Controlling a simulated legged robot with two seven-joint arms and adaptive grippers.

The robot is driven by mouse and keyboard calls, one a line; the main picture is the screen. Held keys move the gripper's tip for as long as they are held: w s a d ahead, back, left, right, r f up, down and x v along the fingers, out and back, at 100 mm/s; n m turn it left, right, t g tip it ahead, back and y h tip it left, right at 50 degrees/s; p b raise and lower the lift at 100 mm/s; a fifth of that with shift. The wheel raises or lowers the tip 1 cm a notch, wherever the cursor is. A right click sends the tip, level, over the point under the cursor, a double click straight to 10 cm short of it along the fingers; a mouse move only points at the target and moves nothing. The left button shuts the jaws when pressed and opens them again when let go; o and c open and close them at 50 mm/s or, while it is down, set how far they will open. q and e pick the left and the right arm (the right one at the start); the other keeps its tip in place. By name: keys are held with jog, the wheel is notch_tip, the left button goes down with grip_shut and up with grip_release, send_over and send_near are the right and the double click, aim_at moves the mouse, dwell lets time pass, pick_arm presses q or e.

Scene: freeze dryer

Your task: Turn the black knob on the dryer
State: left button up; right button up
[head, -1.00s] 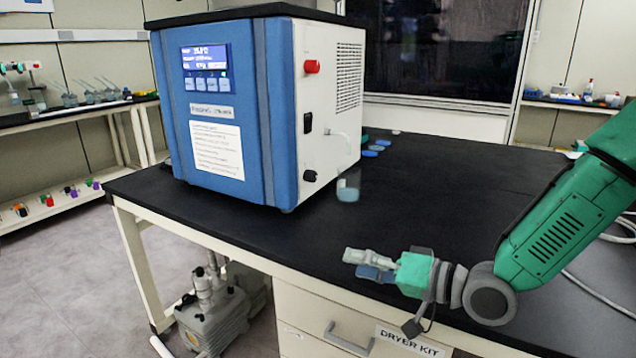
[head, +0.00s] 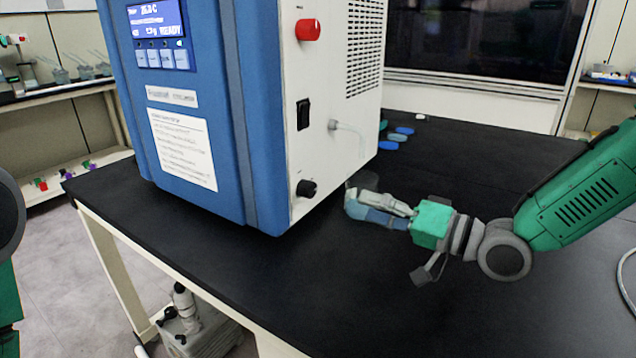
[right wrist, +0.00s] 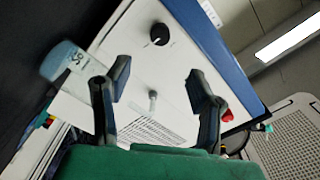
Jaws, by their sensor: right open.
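The freeze dryer (head: 240,120) is a blue-fronted box with a white side panel. Its black knob (head: 306,188) is low on that side panel near the front edge. In the right wrist view the round black knob (right wrist: 156,34) shows beyond the fingertips, above the gap between them. My right gripper (head: 350,204) is to the right of the knob, apart from it, with its fingers pointing left toward the panel. In the right wrist view the gripper (right wrist: 160,88) is open with nothing between its fingers. My left gripper is out of view.
A glass beaker (right wrist: 66,62) stands close beside one finger; in the head view the gripper mostly hides it. The panel also carries a red knob (head: 308,30), a black switch (head: 303,114) and a hose port (head: 334,125). Blue caps (head: 397,137) lie behind. The table front (head: 330,300) is clear.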

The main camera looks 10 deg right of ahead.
aim_at(314, 191)
jog(key=x, duration=0.3)
jog(key=b+x, duration=0.1)
jog(key=x, duration=0.3)
jog(key=b+x, duration=0.1)
jog(key=x, duration=0.2)
jog(key=shift+w+d+f, duration=0.15)
jog(key=shift+w+f, duration=0.15)
jog(key=shift+w, duration=0.1)
jog(key=a, duration=0.1)
jog(key=w+a, duration=0.1)
jog(key=shift+w+a+r+b, duration=0.15)
jog(key=shift+a+b, duration=0.1)
jog(key=shift+b, duration=0.1)
jog(key=shift+a, duration=0.3)
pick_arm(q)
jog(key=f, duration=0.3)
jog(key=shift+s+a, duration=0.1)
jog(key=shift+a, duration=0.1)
pick_arm(e)
jog(key=shift+d, duration=0.45)
jog(key=c, duration=1.1)
